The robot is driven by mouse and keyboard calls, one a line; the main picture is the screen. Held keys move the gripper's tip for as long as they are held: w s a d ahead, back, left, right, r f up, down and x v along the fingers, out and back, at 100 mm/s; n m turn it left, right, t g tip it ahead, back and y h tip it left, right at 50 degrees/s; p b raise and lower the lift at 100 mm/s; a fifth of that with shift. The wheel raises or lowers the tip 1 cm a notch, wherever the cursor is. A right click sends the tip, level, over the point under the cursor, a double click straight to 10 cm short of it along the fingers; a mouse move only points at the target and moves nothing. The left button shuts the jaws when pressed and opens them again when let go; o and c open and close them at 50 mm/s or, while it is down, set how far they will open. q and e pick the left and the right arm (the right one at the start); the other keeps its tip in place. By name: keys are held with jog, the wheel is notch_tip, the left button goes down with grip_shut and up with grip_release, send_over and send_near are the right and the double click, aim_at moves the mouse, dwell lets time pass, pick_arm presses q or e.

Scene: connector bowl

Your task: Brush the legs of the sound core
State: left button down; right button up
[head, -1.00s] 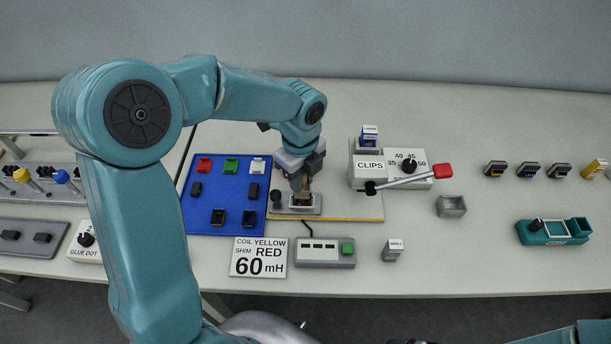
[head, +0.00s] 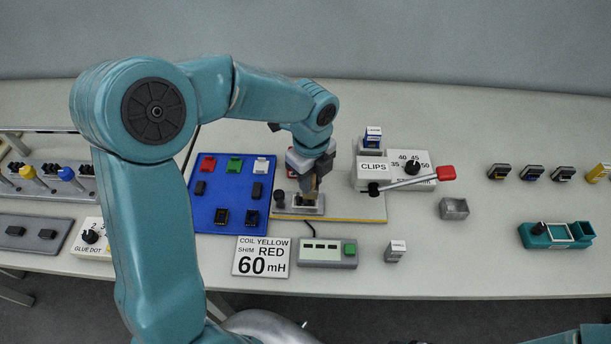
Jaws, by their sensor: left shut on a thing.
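My left gripper (head: 311,186) points down over a small grey fixture (head: 283,211) on the metal plate in the middle of the table. It is shut on a small tan-brown thing, too small and covered to identify surely. Its lower end is close to a small dark part in the fixture; I cannot tell whether they touch. Which core is sound cannot be told. My right gripper is out of view.
A clips box (head: 372,172) with a red-handled lever (head: 446,173) stands right of the gripper. In front are a sign (head: 262,257) reading coil yellow, shim red, 60 mH, and a grey meter (head: 327,252).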

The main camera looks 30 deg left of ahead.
pick_arm(q)
notch_tip(320, 180, up, 9)
jog(key=p, duration=0.8)
jog(key=shift+f, duration=0.15)
dwell(0.5)
jog(key=shift+s+a+f+b, duration=0.1)
jog(key=shift+a+f+b, duration=0.1)
jog(key=shift+f+b, duration=0.7)
jog(key=shift+s+a+f+b, duration=0.15)
jog(key=shift+a+f+b, duration=0.1)
jog(key=shift+f+b, duration=0.6)
jog(key=shift+s+a+f+b, duration=0.25)
jog(key=shift+f+b, duration=0.35)
jog(key=shift+f, duration=0.4)
jog(key=shift+s+a+f+b, duration=0.1)
jog(key=shift+a+f+b, duration=0.2)
jog(key=shift+f+b, duration=0.55)
jog(key=shift+f+b, duration=0.35)
jog(key=shift+f, duration=0.45)
